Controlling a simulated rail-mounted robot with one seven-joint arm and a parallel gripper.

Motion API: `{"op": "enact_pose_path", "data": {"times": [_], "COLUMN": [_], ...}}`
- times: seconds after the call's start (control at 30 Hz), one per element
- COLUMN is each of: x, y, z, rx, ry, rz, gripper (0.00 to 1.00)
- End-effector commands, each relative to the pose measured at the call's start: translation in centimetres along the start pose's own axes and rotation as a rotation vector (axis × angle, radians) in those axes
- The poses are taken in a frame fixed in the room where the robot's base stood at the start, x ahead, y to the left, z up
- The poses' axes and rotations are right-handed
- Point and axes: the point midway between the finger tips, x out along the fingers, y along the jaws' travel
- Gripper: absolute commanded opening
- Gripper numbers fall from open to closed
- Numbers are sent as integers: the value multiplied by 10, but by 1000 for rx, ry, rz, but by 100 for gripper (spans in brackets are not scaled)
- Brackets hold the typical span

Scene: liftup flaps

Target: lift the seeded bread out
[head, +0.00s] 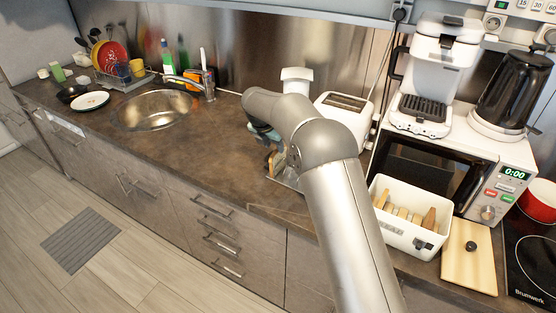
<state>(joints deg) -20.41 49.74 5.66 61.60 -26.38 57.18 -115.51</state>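A white bread box (377,224) stands open on the right part of the counter. Several tan and brown bread pieces (403,213) stand in it, with a browner piece (429,218) at the right end. I cannot tell which of them is the seeded bread. My arm reaches across the counter, left of the box. The end of my arm, with my gripper (264,134), is mostly hidden behind my own wrist, so its fingers cannot be made out. A small tan and dark item (272,161) shows just below it; I cannot tell if it is held.
A wooden lid (469,262) with a black knob lies right of the box. A white toaster (344,107) stands behind my arm. A microwave (455,165) carries a coffee machine (436,75) and a black kettle (512,92). The counter (205,145) near the sink (157,110) is clear.

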Motion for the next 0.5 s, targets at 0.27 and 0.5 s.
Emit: {"op": "enact_pose_path", "data": {"times": [0.27,0.5], "x": [38,51], "y": [-6,-5], "z": [2,2], "rx": [0,1], "ry": [3,1], "rz": [-5,-2], "gripper": [38,38]}}
